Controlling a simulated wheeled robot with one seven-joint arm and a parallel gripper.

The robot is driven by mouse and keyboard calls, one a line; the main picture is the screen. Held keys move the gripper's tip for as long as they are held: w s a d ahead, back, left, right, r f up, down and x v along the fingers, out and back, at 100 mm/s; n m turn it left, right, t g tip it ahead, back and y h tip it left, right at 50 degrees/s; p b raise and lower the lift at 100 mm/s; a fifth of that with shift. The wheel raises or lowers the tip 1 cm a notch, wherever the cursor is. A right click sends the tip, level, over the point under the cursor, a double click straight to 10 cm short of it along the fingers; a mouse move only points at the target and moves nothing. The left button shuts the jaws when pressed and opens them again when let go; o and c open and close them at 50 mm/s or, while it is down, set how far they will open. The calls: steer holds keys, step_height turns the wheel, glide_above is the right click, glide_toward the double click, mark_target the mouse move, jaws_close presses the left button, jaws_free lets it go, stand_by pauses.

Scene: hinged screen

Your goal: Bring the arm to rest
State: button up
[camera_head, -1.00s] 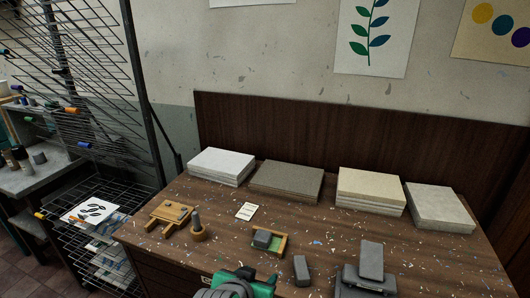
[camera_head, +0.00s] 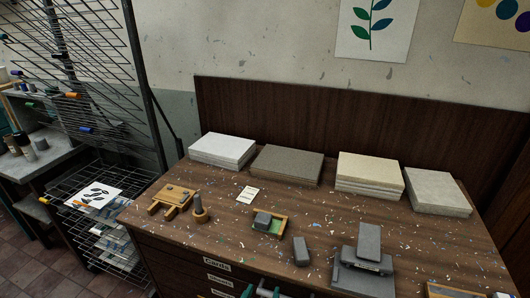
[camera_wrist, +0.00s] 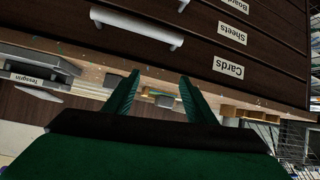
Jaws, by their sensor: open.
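My gripper (camera_head: 262,291) shows only as green tips at the bottom edge of the head view, in front of the cabinet's drawers. In the wrist view my gripper (camera_wrist: 158,88) has its two green fingers apart with nothing between them. The wrist picture is upside down and faces the drawer fronts, with the labels Cards (camera_wrist: 230,66) and Sheets (camera_wrist: 232,32). Most of my arm is out of view.
The wooden cabinet top (camera_head: 220,233) holds several paper stacks (camera_head: 222,149), a wooden jig (camera_head: 171,199), a small tray (camera_head: 281,225), a grey block (camera_head: 301,251) and a grey device (camera_head: 365,263). A wire rack (camera_head: 85,75) stands left. Tiled floor shows lower left.

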steer(key=s+f+n+t+y, duration=0.1)
steer(key=s+f, duration=0.3)
steer(key=s, duration=0.3)
steer(key=s+f+n+t+y, duration=0.1)
steer(key=s+f, duration=0.3)
steer(key=s, duration=0.3)
steer(key=s+r+t, duration=0.2)
steer(key=s+r, duration=0.2)
steer(key=s, duration=1.3)
steer(key=shift+s+d+r+m, duration=0.15)
steer(key=shift+d+r+m, duration=0.05)
steer(key=shift+d+m, duration=0.2)
